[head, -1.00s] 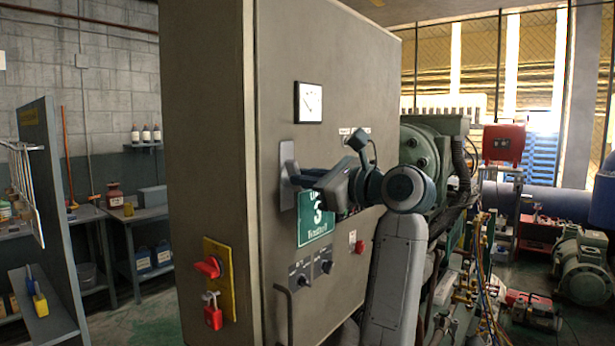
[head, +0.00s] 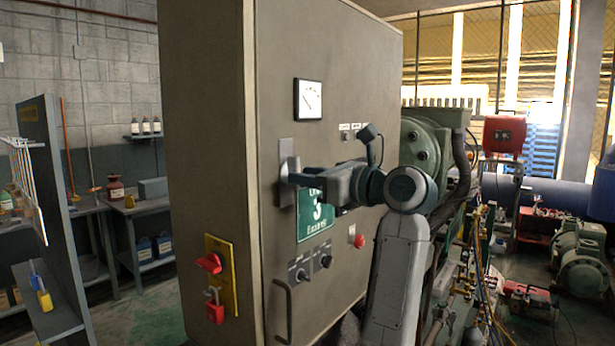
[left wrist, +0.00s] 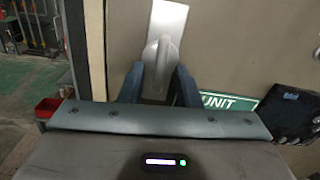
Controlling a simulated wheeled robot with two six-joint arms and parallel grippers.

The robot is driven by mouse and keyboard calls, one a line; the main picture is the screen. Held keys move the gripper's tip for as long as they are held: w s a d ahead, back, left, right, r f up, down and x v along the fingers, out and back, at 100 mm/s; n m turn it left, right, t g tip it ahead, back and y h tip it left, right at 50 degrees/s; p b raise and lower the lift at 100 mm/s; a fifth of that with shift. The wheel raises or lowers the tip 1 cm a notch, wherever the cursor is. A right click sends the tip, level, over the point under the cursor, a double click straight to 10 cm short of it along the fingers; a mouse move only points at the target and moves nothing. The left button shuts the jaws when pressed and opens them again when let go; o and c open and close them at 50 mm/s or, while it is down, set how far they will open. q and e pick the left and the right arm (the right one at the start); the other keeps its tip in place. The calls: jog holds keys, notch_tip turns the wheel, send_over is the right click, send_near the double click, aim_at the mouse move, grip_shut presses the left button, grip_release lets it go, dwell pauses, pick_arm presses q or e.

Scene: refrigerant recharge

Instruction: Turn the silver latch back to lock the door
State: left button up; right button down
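The silver latch (head: 288,165) sits on the front of the tall grey-brown cabinet door (head: 345,60), near its left edge. In the left wrist view, the latch's backplate and pale upright handle (left wrist: 160,55) show between my fingers. My left gripper (head: 291,179) is at the latch, with one finger on each side of the handle in the left wrist view (left wrist: 158,78). I cannot tell whether the fingers press on it. The door appears to lie flush with the cabinet. My right gripper is not in view.
Beside the latch are a green unit sign (head: 315,215), partly behind my arm, and a gauge (head: 308,99) above. A door handle (head: 282,308) and knobs are lower. A red switch (head: 209,263) and red padlock (head: 214,308) stick out at left. Machinery stands at right.

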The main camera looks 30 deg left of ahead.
pick_arm(q)
jog(key=d+b, duration=0.5)
jog(key=d, duration=0.3)
jog(key=shift+s+d, duration=0.3)
jog(key=shift+d, duration=0.1)
